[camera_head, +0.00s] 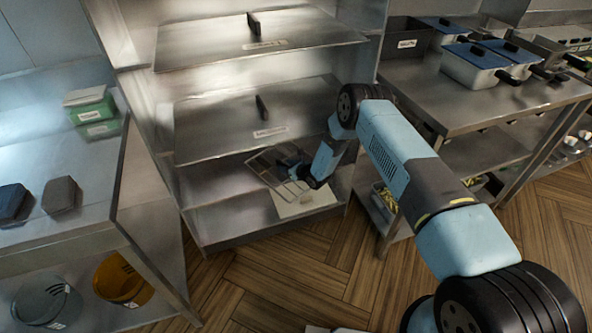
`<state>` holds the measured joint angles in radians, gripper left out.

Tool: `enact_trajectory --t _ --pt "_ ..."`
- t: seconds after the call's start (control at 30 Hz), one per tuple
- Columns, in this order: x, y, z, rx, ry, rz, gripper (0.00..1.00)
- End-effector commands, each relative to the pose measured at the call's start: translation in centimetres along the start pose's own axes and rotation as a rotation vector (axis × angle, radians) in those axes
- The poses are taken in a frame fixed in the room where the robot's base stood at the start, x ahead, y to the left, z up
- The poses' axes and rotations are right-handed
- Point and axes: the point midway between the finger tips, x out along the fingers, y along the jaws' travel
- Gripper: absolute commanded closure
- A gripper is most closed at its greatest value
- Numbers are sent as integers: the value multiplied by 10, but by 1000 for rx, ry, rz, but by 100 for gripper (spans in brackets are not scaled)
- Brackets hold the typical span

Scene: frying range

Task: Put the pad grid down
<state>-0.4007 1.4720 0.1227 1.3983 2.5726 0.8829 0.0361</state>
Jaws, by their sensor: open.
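The pad grid, a flat wire frame (262,162), shows at the lower opening of the steel shelf unit, below the two large metal sheets. It looks tilted, and a pale labelled sheet or box (305,203) lies just below it. My gripper (292,170) is at the grid's right part, its jaws open. The fingertips are small and dark here, and I cannot tell whether they touch the grid. My arm hides part of the shelf to the right. Whether the grid rests on the shelf is unclear.
Metal sheets with black handles (205,40) sit above. A steel table with blue-lidded pans (476,57) stands at right. At left, a counter holds a green box (92,104) and dark blocks (61,194), with buckets (122,279) below. The wooden floor (300,285) in front is mostly clear.

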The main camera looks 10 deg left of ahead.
Motion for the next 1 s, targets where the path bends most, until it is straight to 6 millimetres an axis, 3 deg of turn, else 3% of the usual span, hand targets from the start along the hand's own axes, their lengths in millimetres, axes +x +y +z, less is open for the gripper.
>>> enact_trajectory --t 0.3,0.5,1.0 --pt "-60 -1 1 1 1 -1 51" --pt "-84 0 0 1 0 1 51" --pt "-92 1 0 -1 -1 2 51"
